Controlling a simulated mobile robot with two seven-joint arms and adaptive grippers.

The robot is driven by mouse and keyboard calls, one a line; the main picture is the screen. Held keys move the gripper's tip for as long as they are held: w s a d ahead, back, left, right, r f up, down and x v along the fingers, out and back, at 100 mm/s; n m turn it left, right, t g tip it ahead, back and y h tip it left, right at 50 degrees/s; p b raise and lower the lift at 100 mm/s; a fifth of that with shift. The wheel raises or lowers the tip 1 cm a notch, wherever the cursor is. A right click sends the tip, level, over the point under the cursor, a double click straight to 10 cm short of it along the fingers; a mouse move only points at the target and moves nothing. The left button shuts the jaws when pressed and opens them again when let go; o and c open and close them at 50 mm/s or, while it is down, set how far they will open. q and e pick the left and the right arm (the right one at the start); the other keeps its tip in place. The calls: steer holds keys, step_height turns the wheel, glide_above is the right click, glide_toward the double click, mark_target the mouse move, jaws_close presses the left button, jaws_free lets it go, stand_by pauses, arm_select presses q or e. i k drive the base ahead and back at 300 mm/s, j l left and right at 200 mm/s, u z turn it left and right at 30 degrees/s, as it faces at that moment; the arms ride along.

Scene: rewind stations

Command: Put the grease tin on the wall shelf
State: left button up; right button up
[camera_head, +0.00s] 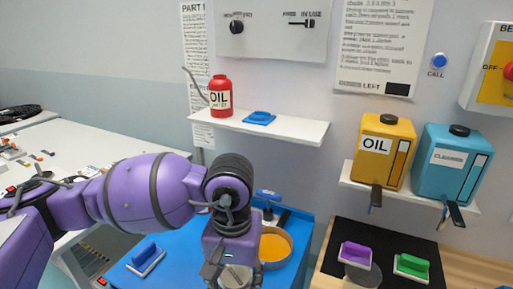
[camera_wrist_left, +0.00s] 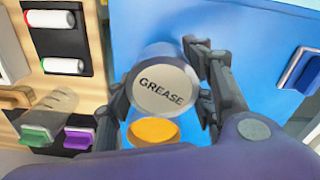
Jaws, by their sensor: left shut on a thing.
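The grease tin (camera_wrist_left: 165,88) is a round silver-grey tin with GREASE on its lid. It sits between the fingers of my left gripper (camera_wrist_left: 163,104), which is shut on it, over the blue worktop. In the head view my left gripper (camera_head: 232,272) is low in the middle, and the tin (camera_head: 238,279) is partly hidden by it and cut by the lower edge. The white wall shelf (camera_head: 285,128) is above and beyond the gripper. My right gripper is not in view.
A round dish with orange contents (camera_head: 275,248) stands right beside the gripper on the blue worktop (camera_head: 186,249). A second shelf (camera_head: 352,181) holds yellow OIL and blue CLEANER cans. The wall shelf's right part is bare.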

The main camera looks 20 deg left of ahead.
mark_target(284, 124)
steer(key=k, duration=0.55)
steer(key=k+z, duration=0.1)
steer(key=z, duration=1.1)
steer(key=j+z, duration=0.3)
steer(key=j, duration=1)
steer(key=i+j, duration=0.1)
steer(key=j, duration=0.4)
